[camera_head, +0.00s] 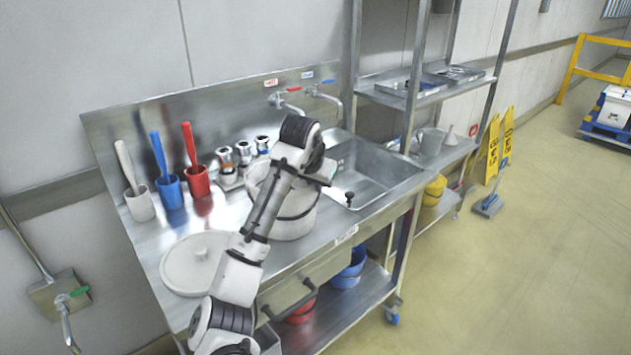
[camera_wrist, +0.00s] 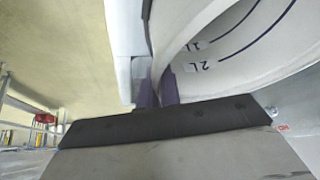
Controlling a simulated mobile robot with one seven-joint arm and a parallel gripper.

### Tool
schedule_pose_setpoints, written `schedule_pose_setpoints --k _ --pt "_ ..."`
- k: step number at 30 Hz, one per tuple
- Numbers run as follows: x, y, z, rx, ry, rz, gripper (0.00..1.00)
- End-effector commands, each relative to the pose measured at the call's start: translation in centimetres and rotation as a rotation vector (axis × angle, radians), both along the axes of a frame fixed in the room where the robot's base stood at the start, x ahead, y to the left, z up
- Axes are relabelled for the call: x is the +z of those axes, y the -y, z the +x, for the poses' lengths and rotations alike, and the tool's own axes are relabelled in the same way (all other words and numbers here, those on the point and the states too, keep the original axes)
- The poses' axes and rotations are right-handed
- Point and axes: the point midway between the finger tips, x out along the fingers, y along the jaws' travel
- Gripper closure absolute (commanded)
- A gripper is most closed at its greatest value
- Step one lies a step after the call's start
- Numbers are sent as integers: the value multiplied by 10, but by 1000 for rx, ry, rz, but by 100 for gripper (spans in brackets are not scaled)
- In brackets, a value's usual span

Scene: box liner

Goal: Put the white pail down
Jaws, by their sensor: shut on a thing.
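The white pail (camera_head: 298,213) is at the front of the steel counter, just left of the sink, and looks upright. My arm passes in front of it and hides part of it. My gripper (camera_head: 324,172) is at the pail's upper right side. In the wrist view, my gripper (camera_wrist: 156,88) is shut on the pail's wall at the rim. The inside of the pail (camera_wrist: 235,65) shows purple volume marks there, including "2L". I cannot tell whether the pail's base touches the counter.
A round white lid (camera_head: 190,265) lies on the counter at left. White, blue (camera_head: 170,192) and red cups with brushes stand behind it, beside several jars (camera_head: 228,168). The sink (camera_head: 365,170) is to the right. A blue bucket (camera_head: 350,268) sits on the lower shelf.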

Motion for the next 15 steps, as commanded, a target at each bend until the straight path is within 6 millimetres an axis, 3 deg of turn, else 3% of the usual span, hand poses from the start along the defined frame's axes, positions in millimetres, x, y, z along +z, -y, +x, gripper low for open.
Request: schedule_pose_setpoints --k 7,12,15 --pt "-1 0 0 -1 1 0 100" --pt "-1 0 0 0 1 0 74" --pt "-1 0 0 0 1 0 72"
